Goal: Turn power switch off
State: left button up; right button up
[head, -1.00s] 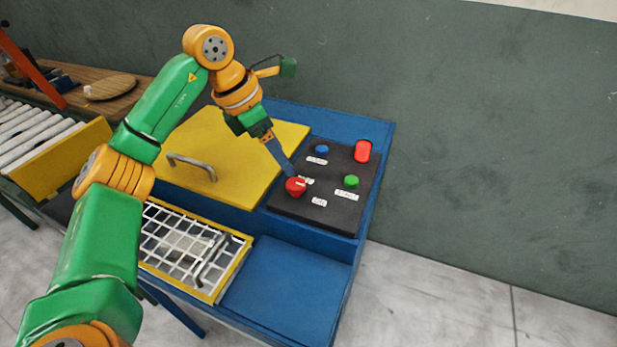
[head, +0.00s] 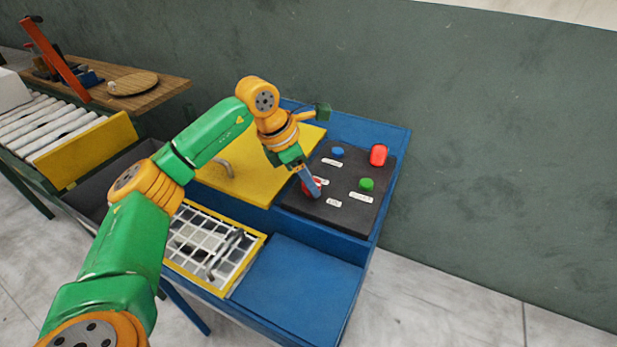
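The dark control panel (head: 350,212) sits on the right of the blue machine. It carries a red round knob (head: 318,182), a blue button (head: 337,152), a green button (head: 366,184) and a red rounded piece (head: 378,155). White labels beside them are too small to read, so I cannot tell which is the power switch. My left gripper (head: 312,191) points down at the red knob, its fingers covering part of it. Whether it touches the knob, or is open or shut, I cannot tell. My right gripper is out of view.
A yellow lid (head: 245,178) with a metal handle lies left of the panel. A white wire grid in a yellow frame (head: 210,245) and a flat blue surface (head: 298,288) are in front. A roller conveyor (head: 50,125) stands at left, a green wall (head: 480,150) behind.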

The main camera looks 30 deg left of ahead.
pick_arm(q)
grip_shut()
jog(key=n+t+y+b, duration=0.1)
jog(key=n, duration=0.3)
jog(key=shift+d+n, duration=0.15)
jog(key=shift+n, duration=0.15)
jog(key=n+y+b, duration=0.1)
jog(key=n, duration=0.1)
jog(key=n+y, duration=0.1)
jog(key=n, duration=0.2)
jog(key=shift+d+n+y+b, duration=0.15)
jog(key=shift+n+y+b, duration=0.15)
jog(key=shift+b, duration=0.1)
jog(key=n, duration=0.2)
jog(key=n+y, duration=0.1)
jog(key=n, duration=0.1)
jog(key=shift+d+y+b, duration=0.1)
jog(key=shift+y+b, duration=0.2)
jog(key=shift+b, duration=0.1)
jog(key=shift+r+n+g+y, duration=0.1)
jog(key=shift+n+g+y, duration=0.45)
jog(key=shift+n, duration=1.35)
jog(key=o, duration=0.7)
grip_release()
jog(key=shift+g, duration=0.25)
